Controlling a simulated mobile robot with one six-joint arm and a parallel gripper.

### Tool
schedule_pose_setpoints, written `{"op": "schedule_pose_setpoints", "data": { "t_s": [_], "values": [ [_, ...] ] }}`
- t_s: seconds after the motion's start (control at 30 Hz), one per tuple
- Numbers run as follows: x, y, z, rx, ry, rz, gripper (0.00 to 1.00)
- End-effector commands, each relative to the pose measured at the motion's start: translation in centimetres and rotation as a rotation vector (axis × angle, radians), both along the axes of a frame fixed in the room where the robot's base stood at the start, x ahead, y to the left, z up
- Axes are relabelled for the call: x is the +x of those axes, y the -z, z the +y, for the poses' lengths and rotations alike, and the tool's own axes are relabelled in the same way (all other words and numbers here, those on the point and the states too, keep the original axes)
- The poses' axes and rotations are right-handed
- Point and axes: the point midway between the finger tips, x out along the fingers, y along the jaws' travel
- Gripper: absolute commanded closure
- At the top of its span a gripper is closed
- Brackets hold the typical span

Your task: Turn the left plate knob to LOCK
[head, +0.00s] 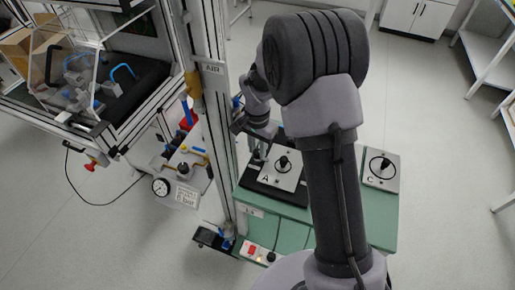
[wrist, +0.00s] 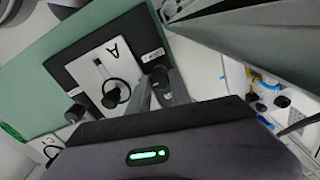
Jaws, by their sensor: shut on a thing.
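The plate marked A (head: 286,181) lies on a black base (head: 270,195), with a black knob (head: 284,163) upright in its middle. My gripper (head: 258,156) reaches down at the plate's left edge. In the wrist view the gripper (wrist: 160,92) is shut on the left plate knob (wrist: 159,73), a small dark knob beside the plate, partly hidden between the fingers. A small white label (wrist: 152,55) sits beside this knob; its print is too small to read. Another small dark knob (wrist: 74,113) stands at the plate's opposite edge. I cannot tell which way the left knob points.
The green bench top (head: 285,208) carries the base. A plate marked C (head: 381,171) stands to the right, beyond my arm. An aluminium post (head: 213,100) rises close to the left of my gripper. A gauge (head: 161,187) and a framed machine stand further left.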

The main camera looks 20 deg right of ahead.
Motion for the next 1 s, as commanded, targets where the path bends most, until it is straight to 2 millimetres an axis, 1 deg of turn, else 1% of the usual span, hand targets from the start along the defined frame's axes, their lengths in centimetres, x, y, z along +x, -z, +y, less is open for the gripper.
{"op": "schedule_pose_setpoints", "data": {
  "t_s": [0.47,0.5,0.57,0.6,0.87,0.93,1.0],
  "values": [
    [0.0,0.0,0.0,0.0,0.011,0.0,1.0],
    [0.0,0.0,0.0,0.0,0.011,0.0,0.69],
    [0.0,0.0,0.0,0.0,0.01,0.0,0.57],
    [0.0,0.0,0.0,0.0,0.01,0.0,0.53],
    [0.0,0.0,0.0,0.0,0.01,0.0,0.53],
    [0.0,-0.5,0.0,0.0,0.01,-0.001,0.53],
    [0.1,-1.8,0.0,0.0,0.01,-0.003,0.53]
  ]
}}
